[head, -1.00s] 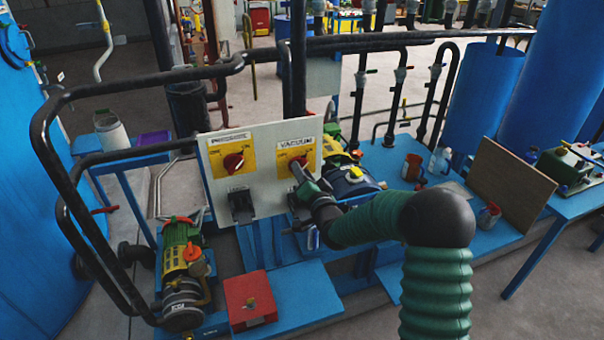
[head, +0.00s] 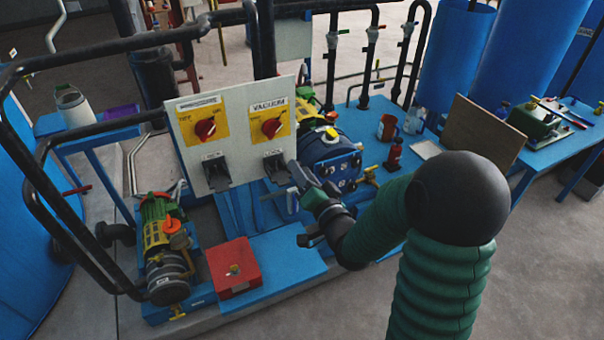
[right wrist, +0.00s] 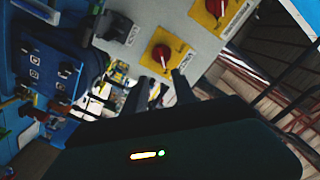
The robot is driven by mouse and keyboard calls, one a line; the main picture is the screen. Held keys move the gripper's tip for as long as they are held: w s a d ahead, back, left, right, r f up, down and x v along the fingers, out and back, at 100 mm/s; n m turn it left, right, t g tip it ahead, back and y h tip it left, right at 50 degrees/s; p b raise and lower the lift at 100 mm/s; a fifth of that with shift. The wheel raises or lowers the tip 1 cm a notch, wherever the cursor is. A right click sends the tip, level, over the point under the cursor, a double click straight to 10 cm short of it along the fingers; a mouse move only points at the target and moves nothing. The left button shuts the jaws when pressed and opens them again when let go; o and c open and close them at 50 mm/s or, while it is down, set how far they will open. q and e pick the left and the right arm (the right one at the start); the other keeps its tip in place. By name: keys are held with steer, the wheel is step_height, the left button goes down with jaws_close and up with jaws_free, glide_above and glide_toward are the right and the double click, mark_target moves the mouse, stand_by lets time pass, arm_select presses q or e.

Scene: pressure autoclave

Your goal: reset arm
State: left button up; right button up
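My right gripper (head: 299,206) is in front of the switch panel, below and to the right of the vacuum knob. It is open, with its fingers apart and nothing between them; the right wrist view shows both fingers (right wrist: 156,90). The red vacuum knob (head: 271,128) sits on a yellow plate at the panel's right, clear of the gripper. A second red knob (head: 205,129) sits on a yellow plate at the left. Both knobs show in the right wrist view, one nearer the fingers (right wrist: 161,55) and one farther (right wrist: 216,7). My left gripper is not in view.
The white panel (head: 236,105) has black holders below its knobs. A red box (head: 233,268) and a green-yellow pump (head: 162,245) lie low in front. A blue pump (head: 328,158) stands behind the gripper. Black pipes (head: 95,50) cross at left. Open floor (head: 560,250) is at right.

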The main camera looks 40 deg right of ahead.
steer(key=shift+s, duration=0.1)
stand_by(0.3)
steer(key=s+a+f+n+g+y+p, duration=0.1)
steer(key=a+f+n+g+y, duration=0.2)
steer(key=a+f+n+g, duration=0.4)
steer(key=s+a+f+n+g, duration=0.2)
steer(key=s+a+f+g, duration=0.1)
steer(key=s, duration=0.4)
steer(key=s+a+f+n+g+y+p, duration=0.1)
steer(key=s+a+f+n+g, duration=0.2)
steer(key=s+a, duration=0.4)
steer(key=shift+s+a+f+g, duration=0.35)
steer(key=shift+a+f+g, duration=0.2)
steer(key=shift+f+g, duration=0.3)
steer(key=shift+d, duration=0.1)
